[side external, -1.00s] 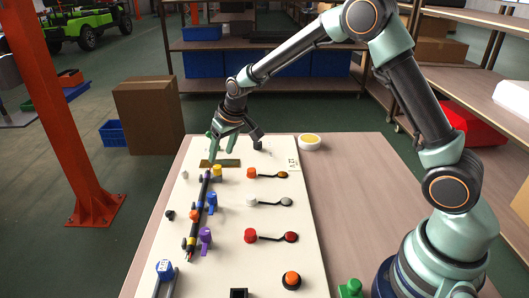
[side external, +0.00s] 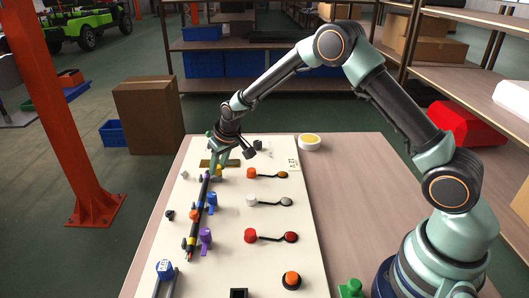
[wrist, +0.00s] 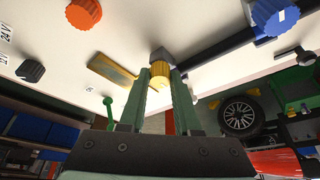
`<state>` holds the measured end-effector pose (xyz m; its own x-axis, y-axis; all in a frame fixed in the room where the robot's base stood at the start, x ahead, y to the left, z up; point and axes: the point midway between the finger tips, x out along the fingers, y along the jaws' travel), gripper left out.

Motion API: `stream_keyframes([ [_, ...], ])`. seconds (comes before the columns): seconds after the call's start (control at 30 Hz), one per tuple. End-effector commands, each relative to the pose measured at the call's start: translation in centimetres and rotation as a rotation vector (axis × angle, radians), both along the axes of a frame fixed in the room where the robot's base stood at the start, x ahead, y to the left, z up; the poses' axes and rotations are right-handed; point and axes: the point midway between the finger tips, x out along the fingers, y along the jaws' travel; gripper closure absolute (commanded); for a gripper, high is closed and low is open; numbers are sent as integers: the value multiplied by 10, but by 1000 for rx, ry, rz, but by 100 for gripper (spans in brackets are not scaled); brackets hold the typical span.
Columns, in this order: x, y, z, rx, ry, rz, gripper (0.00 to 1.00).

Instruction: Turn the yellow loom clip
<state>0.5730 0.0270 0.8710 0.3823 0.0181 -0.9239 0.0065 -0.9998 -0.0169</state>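The yellow loom clip (wrist: 160,73) is a small ribbed yellow piece with a grey block behind it. In the side view the yellow clip (side external: 219,167) shows at the far end of the dark cable, partly hidden by my fingers. My gripper (side external: 217,165) points down at it. In the wrist view the two green fingers of my gripper (wrist: 161,82) stand on either side of the clip, very close to it. They look open around it; contact is not clear. The dark cable (side external: 202,192) runs along the white board.
Blue (side external: 212,198), orange (side external: 194,215) and purple (side external: 205,236) clips sit along the cable. Orange, white and red knobs stand to its right on the white board (side external: 270,215). A brass plate (wrist: 113,72) lies beside the yellow clip. A yellow-topped round dish (side external: 310,142) stands right.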

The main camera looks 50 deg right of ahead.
Motion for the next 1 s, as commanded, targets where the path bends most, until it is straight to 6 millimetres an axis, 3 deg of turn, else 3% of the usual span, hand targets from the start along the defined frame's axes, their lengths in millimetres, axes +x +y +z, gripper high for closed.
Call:
stream_keyframes([
  [0.23,0,0,0,-9,1,22,100],
  [0.57,0,-2,0,-90,5,216,100],
  [0.87,0,-3,-1,-95,7,226,100],
  [0.9,0,-3,-1,-95,7,226,59],
  [0.97,0,-3,-1,-95,7,226,38],
  [1.0,0,-3,-1,-95,7,226,38],
])
